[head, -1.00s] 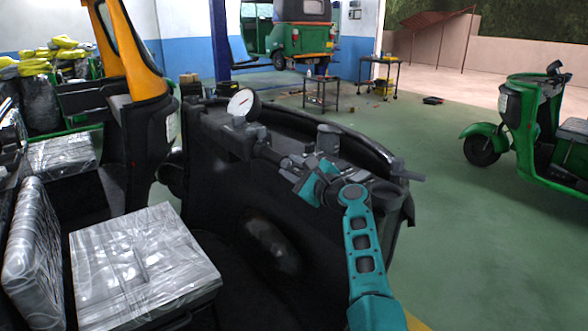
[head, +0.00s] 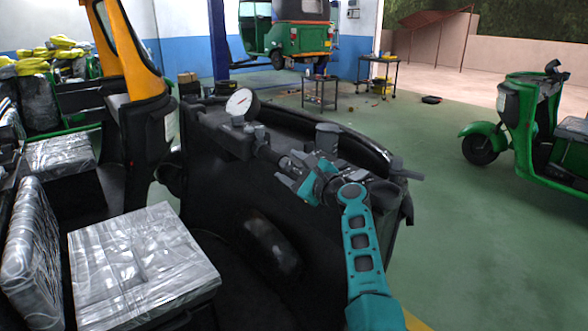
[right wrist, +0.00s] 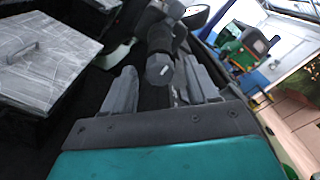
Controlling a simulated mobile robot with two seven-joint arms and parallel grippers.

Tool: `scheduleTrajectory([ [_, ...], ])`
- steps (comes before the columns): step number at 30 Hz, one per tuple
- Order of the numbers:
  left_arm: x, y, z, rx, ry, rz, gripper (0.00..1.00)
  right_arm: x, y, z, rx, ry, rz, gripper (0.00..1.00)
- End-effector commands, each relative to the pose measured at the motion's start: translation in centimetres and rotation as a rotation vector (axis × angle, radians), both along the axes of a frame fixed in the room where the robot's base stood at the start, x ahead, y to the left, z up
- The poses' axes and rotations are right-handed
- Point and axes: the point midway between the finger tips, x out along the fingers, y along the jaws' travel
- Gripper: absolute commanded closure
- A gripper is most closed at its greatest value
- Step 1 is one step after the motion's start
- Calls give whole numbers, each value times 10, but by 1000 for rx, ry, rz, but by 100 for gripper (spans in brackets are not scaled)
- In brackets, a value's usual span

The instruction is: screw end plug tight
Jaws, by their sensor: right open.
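The end plug (right wrist: 159,69) is a grey faceted end piece on a dark cylinder (right wrist: 162,40) in the right wrist view. My right gripper (right wrist: 157,74) is open, with one grey finger on each side of the plug. A gap shows on the left side; contact on the right side cannot be told. In the head view the right gripper (head: 289,174) is at the end of the short cylinder (head: 267,153) that comes from a dark block (head: 236,140). There the plug is hard to make out among the fingers. My left gripper is not in view.
The black rickshaw front (head: 215,185) lies below. A wrapped seat (head: 140,262) is at the lower left. Green floor (head: 470,240) is clear on the right, before a green rickshaw (head: 515,130).

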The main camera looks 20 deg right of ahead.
Motion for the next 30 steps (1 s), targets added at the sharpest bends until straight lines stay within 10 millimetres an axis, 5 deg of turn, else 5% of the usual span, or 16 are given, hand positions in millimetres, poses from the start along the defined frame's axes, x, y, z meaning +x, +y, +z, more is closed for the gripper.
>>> scheduleTrajectory([
  [8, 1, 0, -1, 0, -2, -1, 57, -16, -6, -1, -2, -1, -1, 42],
  [21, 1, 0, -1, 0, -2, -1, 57, -88, -33, -1, -2, 1, -3, 42],
  [30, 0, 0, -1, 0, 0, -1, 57, -119, -43, 0, 0, 1, -1, 42],
])
